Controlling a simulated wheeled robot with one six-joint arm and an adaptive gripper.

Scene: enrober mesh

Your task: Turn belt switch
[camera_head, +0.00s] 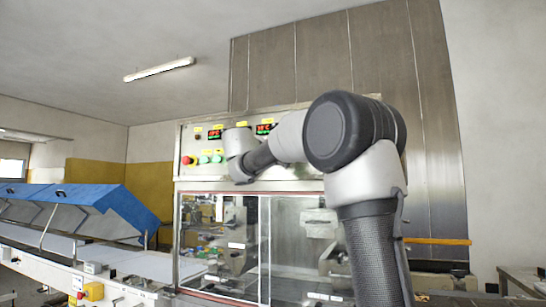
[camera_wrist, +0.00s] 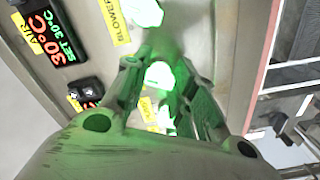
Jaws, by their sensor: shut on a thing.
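The control panel (camera_head: 198,143) is on the machine's upper front, with lit green switches (camera_head: 211,159) in a row. My gripper (camera_wrist: 163,68) is up against the panel in the wrist view, its fingers tinted by green light. It is shut on a glowing green-white switch knob (camera_wrist: 158,75) between the fingers. The fingers partly cover this knob and its label, so I cannot read which switch it is. Another lit switch (camera_wrist: 141,12) is beside the label "BLOWER". In the head view my wrist hides the fingers and the panel behind them.
A red button (camera_head: 187,160) is at the panel's left end. Temperature displays (camera_head: 215,134) sit above; one display (camera_wrist: 53,38) reads 30°C in the wrist view. A glass-fronted enclosure (camera_head: 222,240) is below. A conveyor with a blue raised cover (camera_head: 95,203) extends left.

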